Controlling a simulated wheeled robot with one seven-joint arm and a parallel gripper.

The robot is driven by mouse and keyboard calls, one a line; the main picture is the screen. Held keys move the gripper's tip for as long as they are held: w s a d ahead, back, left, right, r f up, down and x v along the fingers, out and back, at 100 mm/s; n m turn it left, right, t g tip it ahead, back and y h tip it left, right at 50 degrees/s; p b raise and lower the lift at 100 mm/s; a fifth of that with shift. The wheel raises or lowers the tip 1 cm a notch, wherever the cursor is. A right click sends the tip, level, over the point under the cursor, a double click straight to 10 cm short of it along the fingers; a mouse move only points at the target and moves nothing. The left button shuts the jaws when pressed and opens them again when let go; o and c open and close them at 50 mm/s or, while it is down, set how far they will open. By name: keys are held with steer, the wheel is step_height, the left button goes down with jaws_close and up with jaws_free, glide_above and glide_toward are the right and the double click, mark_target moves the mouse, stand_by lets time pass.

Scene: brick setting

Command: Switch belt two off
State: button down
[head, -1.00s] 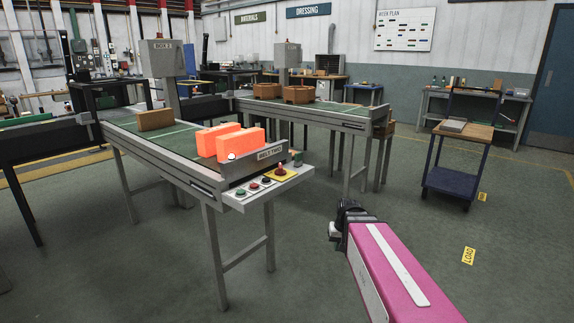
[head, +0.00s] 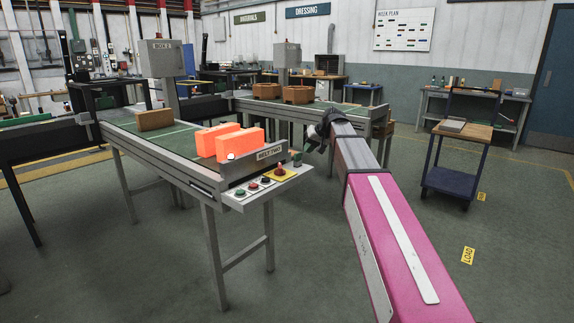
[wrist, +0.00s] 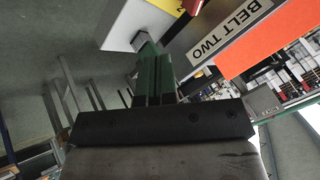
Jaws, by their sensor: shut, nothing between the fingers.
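Belt two (head: 150,150) is the near conveyor, with its BELT TWO sign (head: 270,153) at the front end; the sign also shows large in the wrist view (wrist: 232,27). A pale control panel (head: 240,195) sits below the sign. It carries small round green (head: 240,192), red (head: 253,185) and black (head: 265,180) buttons, and a red mushroom button (head: 281,171) on a yellow plate. My gripper (head: 309,147) is right of the panel, apart from the buttons. Its green fingers are shut and empty in the wrist view (wrist: 150,60), near the pale panel (wrist: 130,25).
Orange blocks (head: 238,143) and a brown block (head: 155,120) lie on belt two. Another conveyor (head: 340,113) with brown items stands behind. A blue trolley (head: 450,178) stands at the right. The floor between is clear.

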mark_target(280, 169)
steer(key=x, duration=0.9)
steer(key=shift+w+a+f, duration=0.1)
steer(key=shift+a+f, duration=0.15)
steer(key=shift+f, duration=0.1)
steer(key=shift+a+f, duration=0.15)
steer(key=shift+a, duration=1)
steer(key=shift+s+a, duration=0.25)
steer(key=shift+a, duration=0.65)
